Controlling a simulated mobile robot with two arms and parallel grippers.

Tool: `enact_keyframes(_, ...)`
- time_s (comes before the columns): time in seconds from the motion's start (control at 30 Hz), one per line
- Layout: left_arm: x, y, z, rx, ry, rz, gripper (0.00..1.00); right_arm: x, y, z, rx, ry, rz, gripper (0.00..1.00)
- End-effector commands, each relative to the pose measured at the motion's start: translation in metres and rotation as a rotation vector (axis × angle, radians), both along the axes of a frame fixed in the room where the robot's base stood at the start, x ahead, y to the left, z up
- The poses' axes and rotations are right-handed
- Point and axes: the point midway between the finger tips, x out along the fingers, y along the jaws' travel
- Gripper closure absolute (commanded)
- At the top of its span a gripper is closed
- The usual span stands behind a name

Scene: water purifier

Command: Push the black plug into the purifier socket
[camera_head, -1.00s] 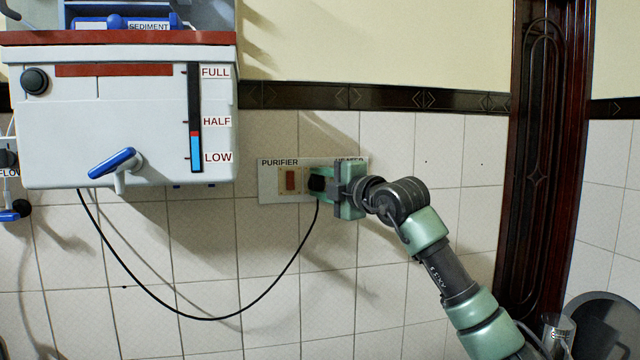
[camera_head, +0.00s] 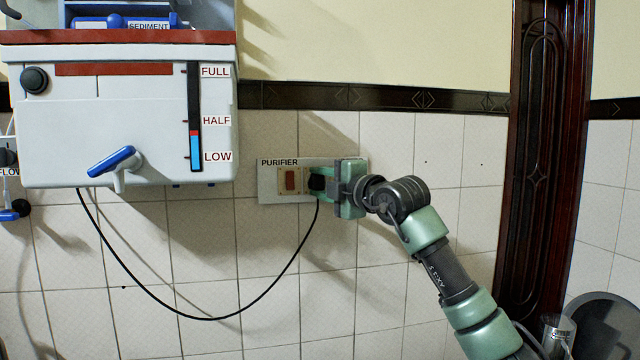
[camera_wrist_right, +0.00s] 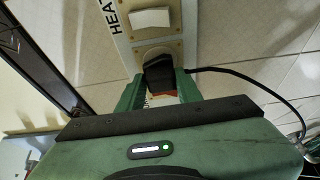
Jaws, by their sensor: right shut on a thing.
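The black plug (camera_head: 317,183) is at the right part of the purifier socket panel (camera_head: 267,188) in the head view, with its black cord (camera_head: 262,297) hanging in a loop to the purifier (camera_head: 130,125). My right gripper (camera_head: 326,184) is shut on the plug at the panel. In the right wrist view the plug (camera_wrist_right: 158,72) sits between the green fingers of my right gripper (camera_wrist_right: 160,92), close against the panel face. Whether it is fully seated cannot be told; the socket holes are hidden. My left gripper is not in view.
A red switch (camera_head: 291,180) is left of the plug on the panel. A white switch (camera_wrist_right: 151,20) and a round socket beside the HEATER label show in the wrist view. A dark wooden door frame (camera_head: 540,150) stands right. The tiled wall below is clear.

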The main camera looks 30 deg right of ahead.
Motion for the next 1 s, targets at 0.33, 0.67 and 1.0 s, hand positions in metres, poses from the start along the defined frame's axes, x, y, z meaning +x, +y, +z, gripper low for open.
enact_keyframes(0.33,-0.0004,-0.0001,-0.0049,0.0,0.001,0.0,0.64,-0.0002,-0.0001,0.0,-0.001,-0.002,0.0,1.0)
enact_keyframes(0.67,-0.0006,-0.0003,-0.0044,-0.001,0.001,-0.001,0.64,-0.0001,0.0,0.0001,0.0,-0.001,0.0,1.0)
enact_keyframes(1.0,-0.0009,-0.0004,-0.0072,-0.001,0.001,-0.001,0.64,-0.0001,0.0004,-0.0008,0.001,-0.001,0.001,1.0)
